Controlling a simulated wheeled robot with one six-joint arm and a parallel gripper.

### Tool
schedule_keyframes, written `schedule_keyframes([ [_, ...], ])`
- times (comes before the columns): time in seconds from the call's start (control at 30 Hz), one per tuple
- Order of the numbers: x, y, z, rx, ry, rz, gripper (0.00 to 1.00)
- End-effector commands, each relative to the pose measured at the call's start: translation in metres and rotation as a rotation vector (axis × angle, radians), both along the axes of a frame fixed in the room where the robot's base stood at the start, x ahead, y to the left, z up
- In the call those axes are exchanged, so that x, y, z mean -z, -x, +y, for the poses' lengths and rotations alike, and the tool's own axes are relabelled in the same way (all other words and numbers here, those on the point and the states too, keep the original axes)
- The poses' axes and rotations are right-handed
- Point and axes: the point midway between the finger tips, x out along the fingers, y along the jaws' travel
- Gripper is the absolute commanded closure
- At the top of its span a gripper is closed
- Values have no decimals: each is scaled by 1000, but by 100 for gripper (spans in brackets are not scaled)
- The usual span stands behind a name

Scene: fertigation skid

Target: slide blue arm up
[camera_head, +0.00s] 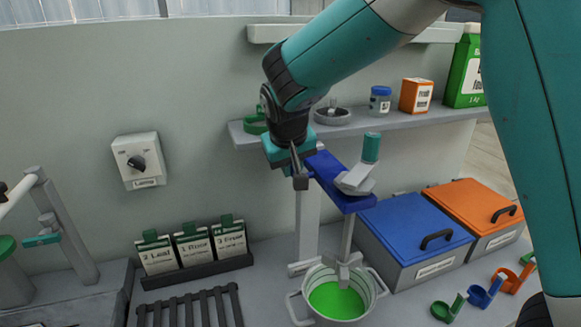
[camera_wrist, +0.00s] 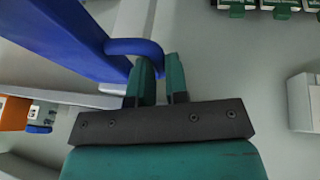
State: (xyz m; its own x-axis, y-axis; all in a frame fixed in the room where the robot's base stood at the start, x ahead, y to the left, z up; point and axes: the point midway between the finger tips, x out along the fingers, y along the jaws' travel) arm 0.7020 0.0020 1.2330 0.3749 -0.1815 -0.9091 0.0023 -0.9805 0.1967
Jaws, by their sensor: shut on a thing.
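The blue arm (camera_head: 335,183) is mounted on an upright grey post (camera_head: 307,225) and reaches out over a bucket (camera_head: 338,297). It carries a grey clamp with a green-topped knob (camera_head: 371,148), and a grey stirring shaft (camera_head: 347,240) hangs from it into the bucket of green liquid. My gripper (camera_head: 302,170) is at the post end of the blue arm. In the wrist view its two green fingers (camera_wrist: 161,82) are shut on the blue loop handle (camera_wrist: 136,47) at the side of the blue arm (camera_wrist: 72,38). The grip itself is partly hidden in the head view.
A shelf (camera_head: 400,122) with a blue-lidded jar, an orange box and a green carton is behind. A blue-lidded bin (camera_head: 405,225) and an orange-lidded bin (camera_head: 475,205) stand right of the bucket. Labelled cards (camera_head: 194,246) and a wall dial box (camera_head: 139,161) are at left.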

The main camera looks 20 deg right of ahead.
Motion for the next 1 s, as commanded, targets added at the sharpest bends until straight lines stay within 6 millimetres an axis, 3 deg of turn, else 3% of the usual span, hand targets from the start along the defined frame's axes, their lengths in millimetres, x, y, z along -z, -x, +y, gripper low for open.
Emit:
schedule_keyframes([
  [0.2, -9, -3, 1, 1, -5, -19, 100],
  [0.23, -9, -3, 1, 1, -5, -21, 83],
  [0.33, -8, -3, 1, 1, -5, -19, 60],
  [0.73, -10, 1, 2, 0, -3, -11, 60],
  [0.87, -29, 9, 6, 0, -4, -15, 60],
  [1.0, -60, 22, 13, -2, -7, -17, 60],
])
